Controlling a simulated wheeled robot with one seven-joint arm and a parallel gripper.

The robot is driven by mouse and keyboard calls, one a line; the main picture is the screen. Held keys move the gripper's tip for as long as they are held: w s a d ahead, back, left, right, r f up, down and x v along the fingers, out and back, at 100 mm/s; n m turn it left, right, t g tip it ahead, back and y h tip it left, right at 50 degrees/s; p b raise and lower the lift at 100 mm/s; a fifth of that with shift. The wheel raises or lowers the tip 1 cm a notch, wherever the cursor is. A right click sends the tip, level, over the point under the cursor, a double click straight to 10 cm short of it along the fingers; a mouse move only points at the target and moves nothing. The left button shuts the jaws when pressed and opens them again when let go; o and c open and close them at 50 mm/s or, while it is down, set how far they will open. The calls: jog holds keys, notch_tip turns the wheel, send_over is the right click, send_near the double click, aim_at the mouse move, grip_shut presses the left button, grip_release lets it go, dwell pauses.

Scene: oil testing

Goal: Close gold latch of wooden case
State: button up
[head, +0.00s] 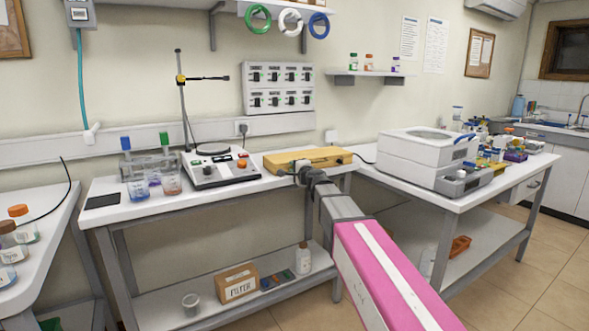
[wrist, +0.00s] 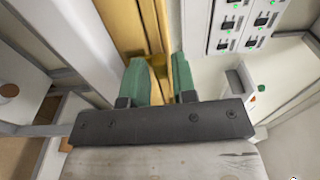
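The wooden case (head: 325,156) is yellow-brown and lies shut-looking and flat on the white bench. In the wrist view the case (wrist: 128,22) runs down from the top edge towards my gripper (wrist: 162,62). The two green fingers are apart at the front edge of the case. The left finger overlaps the case's face and the right one is beside its edge. A small gold part shows between the fingers; I cannot tell whether it is the latch or its position. In the head view my gripper (head: 300,169) is at the case's front left and hides part of that edge.
A stirrer with a stand (head: 220,166) and beakers (head: 168,180) are left of the case. A white machine (head: 425,158) stands on the right bench. A grey switch panel (head: 278,88) is on the wall behind. My arm extends over the floor gap in front.

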jog(key=v, duration=1)
jog(key=shift+s+d, duration=0.25)
jog(key=shift+s, duration=0.05)
jog(key=s+d+f+n+g+h, duration=0.1)
jog(key=s+d+f+n+g, duration=0.15)
jog(key=f, duration=0.45)
jog(key=s+d+f+n+g, duration=0.1)
jog(key=s+f+n+g, duration=0.2)
jog(key=f, duration=0.4)
jog(key=s+d+f+n+g+h, duration=0.1)
jog(key=s+d+f+n+g, duration=0.15)
jog(key=f, duration=0.45)
jog(key=s+d+f+n+g+h, duration=0.3)
jog(key=s+d+f+g+h, duration=0.4)
jog(key=s+d+f, duration=0.7)
notch_tip(320, 180, down, 2)
jog(key=shift+s+d+f+n+g, duration=0.15)
jog(key=shift+s+n+g, duration=0.2)
jog(key=shift+s, duration=0.4)
